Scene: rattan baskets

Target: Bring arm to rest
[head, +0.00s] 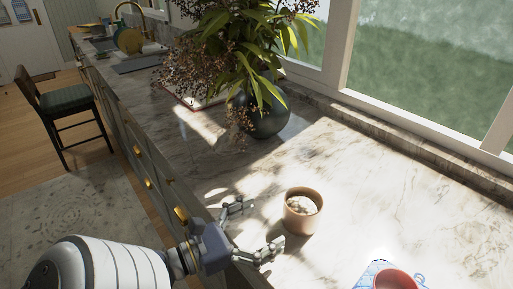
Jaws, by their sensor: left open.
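My left arm comes in from the bottom left. My left gripper (255,228) is open and empty, over the front edge of the marble counter, with its two fingers spread apart. A tan cup-like pot (301,222) with pale contents stands upright on the counter just to the right of the fingers. The fingers look apart from it. My right gripper is not in view.
The marble counter (400,180) is clear to the right of the pot. A dark vase (262,115) with a leafy plant stands farther back. A reddish bowl (396,281) on a blue patterned item is at bottom right. A chair (65,110) stands at left.

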